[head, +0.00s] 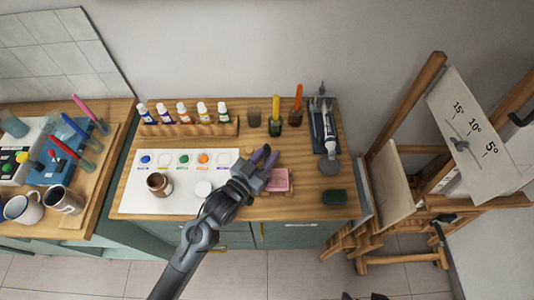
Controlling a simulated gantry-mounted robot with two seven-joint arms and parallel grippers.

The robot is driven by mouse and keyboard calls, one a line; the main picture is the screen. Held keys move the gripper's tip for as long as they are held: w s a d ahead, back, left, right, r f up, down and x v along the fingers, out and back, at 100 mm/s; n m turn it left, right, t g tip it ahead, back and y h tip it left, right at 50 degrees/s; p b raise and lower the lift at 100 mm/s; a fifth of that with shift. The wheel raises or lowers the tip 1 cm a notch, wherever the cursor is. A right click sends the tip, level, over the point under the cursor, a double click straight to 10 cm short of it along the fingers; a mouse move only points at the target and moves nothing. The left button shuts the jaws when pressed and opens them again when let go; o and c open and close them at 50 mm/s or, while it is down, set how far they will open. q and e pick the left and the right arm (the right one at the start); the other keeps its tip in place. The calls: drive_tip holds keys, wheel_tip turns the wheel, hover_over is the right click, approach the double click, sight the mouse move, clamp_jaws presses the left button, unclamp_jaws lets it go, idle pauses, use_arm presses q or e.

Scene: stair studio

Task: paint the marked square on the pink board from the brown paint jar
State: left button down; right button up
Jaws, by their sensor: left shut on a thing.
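A brown paint jar (160,184), open at the top, stands on the white sheet (140,202) at the left of the wooden worktop. A small pink board (280,181) lies right of the sheet, partly hidden by my left gripper; I cannot make out a marked square on it. My left gripper (265,158) is just left of and behind the pink board as seen here. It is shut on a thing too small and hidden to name. My right gripper is not identifiable; only small unclear dark parts show at the bottom edge.
Paint bottles (183,112) stand in a rack behind. An easel (402,195) stands beyond.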

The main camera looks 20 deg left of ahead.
use_arm(q)
drive_tip(key=shift+f, duration=0.4)
idle(0.7)
drive_tip(key=shift+f, duration=0.2)
idle(0.5)
drive_tip(key=shift+f, duration=0.3)
idle(1.1)
drive_tip(key=shift+d, duration=0.15)
